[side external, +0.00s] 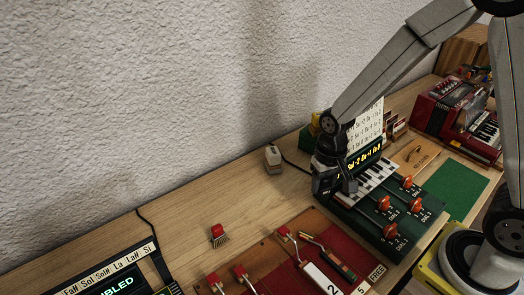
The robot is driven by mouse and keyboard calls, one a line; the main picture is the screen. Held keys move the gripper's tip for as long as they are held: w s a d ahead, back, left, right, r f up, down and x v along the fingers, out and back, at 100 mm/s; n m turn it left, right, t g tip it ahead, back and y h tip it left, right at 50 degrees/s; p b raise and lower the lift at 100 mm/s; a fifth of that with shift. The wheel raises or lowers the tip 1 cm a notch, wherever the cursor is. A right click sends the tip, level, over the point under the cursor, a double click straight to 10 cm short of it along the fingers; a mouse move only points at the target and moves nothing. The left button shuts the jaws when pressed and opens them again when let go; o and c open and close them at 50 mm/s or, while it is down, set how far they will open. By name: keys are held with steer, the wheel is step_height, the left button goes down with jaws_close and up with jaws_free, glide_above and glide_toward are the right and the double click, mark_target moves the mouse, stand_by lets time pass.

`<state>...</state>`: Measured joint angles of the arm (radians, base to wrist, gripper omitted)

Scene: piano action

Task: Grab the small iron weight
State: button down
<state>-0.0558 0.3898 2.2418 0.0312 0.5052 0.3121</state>
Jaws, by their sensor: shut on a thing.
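My gripper (333,187) points down over the left end of the small piano keyboard (363,182) on the dark green unit. It is shut on a small dark thing that looks like the iron weight. The dark jaws and the held thing blend together, so its outline and its exact gap from the keys cannot be told.
A small pale block (272,157) stands to the left by a dark cable. A red accordion (455,112) stands right.

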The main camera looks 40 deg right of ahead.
steer(key=shift+s+d+r, duration=0.1)
steer(key=shift+s+r, duration=0.2)
steer(key=shift+s, duration=0.4)
steer(key=shift+s+a+r, duration=0.1)
steer(key=shift+s+r, duration=0.25)
steer(key=shift+s, duration=0.35)
steer(key=shift+s+d+r, duration=0.1)
steer(key=shift+s+r, duration=0.2)
steer(key=shift+s, duration=0.4)
steer(key=shift+w, duration=0.1)
